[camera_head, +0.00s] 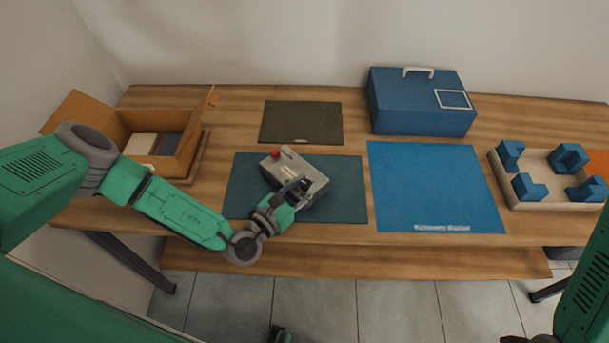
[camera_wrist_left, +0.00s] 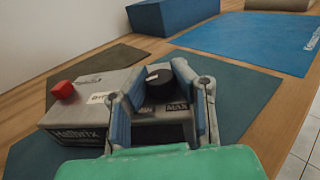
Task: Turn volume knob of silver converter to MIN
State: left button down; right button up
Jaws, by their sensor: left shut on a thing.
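The silver converter (camera_head: 296,172) lies on a dark teal mat on the table, with a red button on its far left corner. It also shows in the left wrist view (camera_wrist_left: 82,110). My left gripper (camera_head: 295,188) is over its front right part. In the left wrist view, the fingers of my left gripper (camera_wrist_left: 162,86) stand on either side of the black volume knob (camera_wrist_left: 159,75) and are shut on it. A pale mark shows on the knob. MIN and MAX labels are in front of it, MIN on the left.
A teal mat (camera_head: 345,200) lies under the converter, with a blue mat (camera_head: 432,190) to the right. An open cardboard box (camera_head: 190,150) stands left, a blue case (camera_head: 415,110) behind. A tray (camera_head: 540,165) with blue blocks is at right.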

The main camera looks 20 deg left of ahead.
pick_arm(q)
jog(key=shift+n+t+y+p, duration=0.4)
jog(key=shift+n+y+p, duration=0.3)
jog(key=shift+y, duration=0.4)
jog(key=shift+d, duration=0.1)
jog(key=c, duration=1.3)
grip_release()
jog(key=shift+s, duration=0.5)
jog(key=v, duration=1.1)
